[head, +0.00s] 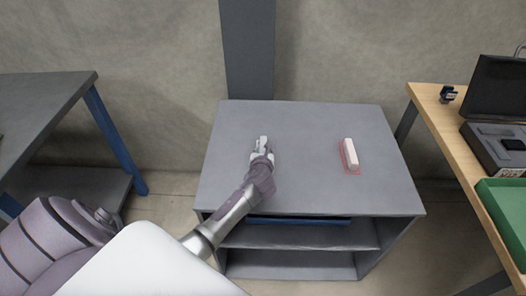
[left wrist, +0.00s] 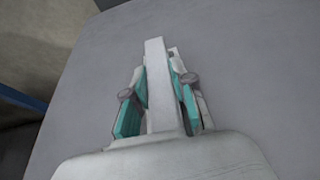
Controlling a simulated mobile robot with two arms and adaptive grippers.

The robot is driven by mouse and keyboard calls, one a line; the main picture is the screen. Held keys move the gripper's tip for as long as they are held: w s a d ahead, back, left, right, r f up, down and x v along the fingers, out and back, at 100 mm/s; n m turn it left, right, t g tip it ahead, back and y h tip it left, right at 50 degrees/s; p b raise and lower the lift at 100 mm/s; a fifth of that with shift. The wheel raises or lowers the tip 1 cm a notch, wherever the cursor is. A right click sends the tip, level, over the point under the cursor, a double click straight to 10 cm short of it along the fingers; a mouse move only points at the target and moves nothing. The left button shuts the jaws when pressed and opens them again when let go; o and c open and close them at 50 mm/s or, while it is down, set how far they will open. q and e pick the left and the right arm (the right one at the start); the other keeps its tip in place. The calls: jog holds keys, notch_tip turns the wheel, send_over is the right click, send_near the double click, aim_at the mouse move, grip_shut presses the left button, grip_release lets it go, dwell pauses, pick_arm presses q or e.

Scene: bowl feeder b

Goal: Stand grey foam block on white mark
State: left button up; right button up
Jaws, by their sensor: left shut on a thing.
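My left gripper (head: 262,148) is over the left-middle part of the grey table top, its arm reaching in from the lower left. In the left wrist view, its teal-padded fingers (left wrist: 160,92) are closed on either side of a long pale grey block (left wrist: 158,62), which I take to be the grey foam block. Whether the block touches the table cannot be told. A little white shows beside and behind the fingers in the wrist view; it may be the white mark, mostly hidden by the block and gripper. My right gripper is not in view.
A pinkish-white block (head: 350,153) lies within a red outline (head: 356,171) on the right part of the table top (head: 305,185). The table between it and my gripper is clear. A wooden bench (head: 447,135) with a green tray (head: 507,207) stands at right.

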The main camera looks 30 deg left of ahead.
pick_arm(q)
jog(key=shift+f, duration=0.1)
jog(key=o, duration=0.9)
jog(key=shift+o, duration=0.2)
jog(key=shift+r, duration=0.2)
jog(key=p+v, duration=0.1)
jog(key=v, duration=1)
jog(key=shift+s+p, duration=0.15)
jog(key=shift+p, duration=0.25)
jog(key=shift+s+d+r, duration=0.15)
jog(key=shift+s+d, duration=0.05)
jog(key=shift+s, duration=0.1)
